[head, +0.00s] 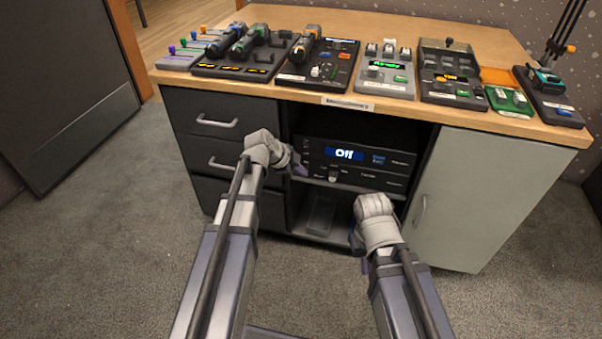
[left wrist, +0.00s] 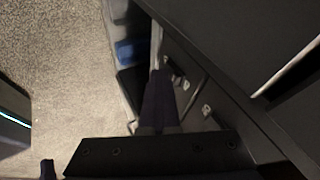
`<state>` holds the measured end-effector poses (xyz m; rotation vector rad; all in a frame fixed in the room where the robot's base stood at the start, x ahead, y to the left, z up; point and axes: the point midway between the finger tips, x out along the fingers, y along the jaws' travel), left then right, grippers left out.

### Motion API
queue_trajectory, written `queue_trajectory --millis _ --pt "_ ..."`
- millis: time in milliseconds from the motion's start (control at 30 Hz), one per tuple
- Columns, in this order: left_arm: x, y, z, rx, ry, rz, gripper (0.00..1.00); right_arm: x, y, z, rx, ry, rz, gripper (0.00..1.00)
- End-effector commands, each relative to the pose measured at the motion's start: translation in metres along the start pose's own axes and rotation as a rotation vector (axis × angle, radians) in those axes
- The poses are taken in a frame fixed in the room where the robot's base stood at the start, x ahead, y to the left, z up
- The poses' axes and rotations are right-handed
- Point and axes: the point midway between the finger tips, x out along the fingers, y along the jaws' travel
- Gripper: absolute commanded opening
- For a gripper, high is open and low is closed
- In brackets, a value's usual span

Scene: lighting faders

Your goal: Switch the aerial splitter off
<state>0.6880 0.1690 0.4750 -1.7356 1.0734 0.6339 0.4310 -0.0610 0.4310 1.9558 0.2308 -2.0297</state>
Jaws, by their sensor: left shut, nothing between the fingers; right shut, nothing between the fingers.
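A black rack unit (head: 358,164) sits in the desk's open bay, its blue display reading "Off". A small lever or knob (head: 333,174) stands on its front below the display. I cannot read a name that marks it as the aerial splitter. My left gripper (head: 299,166) is shut and empty, at the unit's left end; I cannot tell whether it touches. In the left wrist view, its dark purple fingers (left wrist: 159,98) are together beside a dark panel with small pale controls (left wrist: 178,78). My right gripper (head: 356,241) is shut and empty, low in front of the bay.
Several control boxes with faders and buttons, such as a black one (head: 449,76), line the wooden desktop (head: 300,16). Drawers (head: 217,137) flank the bay on the left, a grey cabinet door (head: 470,190) on the right. Grey carpet (head: 100,240) lies open in front.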

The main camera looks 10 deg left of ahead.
Motion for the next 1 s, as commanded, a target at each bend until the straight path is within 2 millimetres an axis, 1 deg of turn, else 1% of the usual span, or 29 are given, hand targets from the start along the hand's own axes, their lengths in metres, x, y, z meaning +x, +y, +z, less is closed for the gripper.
queue_trajectory --millis 33,200,633,1000 --pt "0.005 0.004 0.003 0.01 0.007 -0.032 0.0 0.011 -0.001 -0.001 0.001 0.0 0.0 0.0" --pt "0.007 0.0 0.003 0.029 0.014 -0.081 0.0 0.017 -0.002 -0.001 0.004 0.0 0.0 0.0" --pt "0.006 -0.004 0.003 0.029 0.013 -0.083 0.0 0.014 -0.001 -0.001 0.004 0.0 0.0 0.0" --pt "-0.006 -0.012 -0.005 0.027 0.018 -0.084 0.0 -0.002 0.0 0.0 0.004 0.0 0.0 0.0"
